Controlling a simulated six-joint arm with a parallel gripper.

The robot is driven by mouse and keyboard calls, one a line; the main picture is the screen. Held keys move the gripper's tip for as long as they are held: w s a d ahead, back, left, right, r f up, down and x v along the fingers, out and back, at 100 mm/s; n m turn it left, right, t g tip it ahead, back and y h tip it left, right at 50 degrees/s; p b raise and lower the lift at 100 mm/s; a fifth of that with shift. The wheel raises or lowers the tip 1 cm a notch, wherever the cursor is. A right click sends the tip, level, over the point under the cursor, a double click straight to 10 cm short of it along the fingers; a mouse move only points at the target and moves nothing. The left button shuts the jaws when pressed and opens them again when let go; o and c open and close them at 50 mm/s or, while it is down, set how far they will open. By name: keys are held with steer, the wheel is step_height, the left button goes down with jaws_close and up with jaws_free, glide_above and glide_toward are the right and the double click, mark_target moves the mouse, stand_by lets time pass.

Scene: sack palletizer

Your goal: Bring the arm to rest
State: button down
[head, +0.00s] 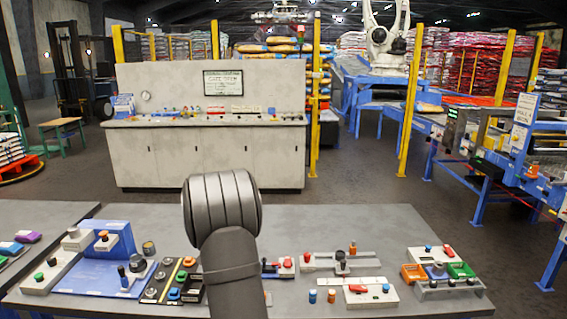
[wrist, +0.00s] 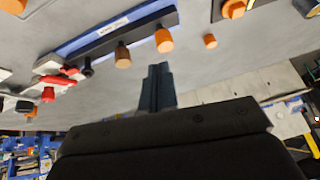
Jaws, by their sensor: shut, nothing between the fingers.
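My gripper (wrist: 157,86) shows in the wrist view as dark fingers close together, shut and empty. The wrist view is tilted, with the grey desk top across its upper part. The fingers appear in front of the desk and apart from its controls. In the head view my grey arm rises from the bottom middle in front of the desk (head: 320,230); my gripper cannot be made out there and is hidden by the arm.
Orange knobs (wrist: 165,40) show in the wrist view. A grey console (head: 210,158) stands behind, with open floor between.

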steer(key=shift+s+a+f+n+y, duration=0.1)
steer(key=shift+s+f+n+y, duration=0.2)
steer(key=shift+s, duration=0.05)
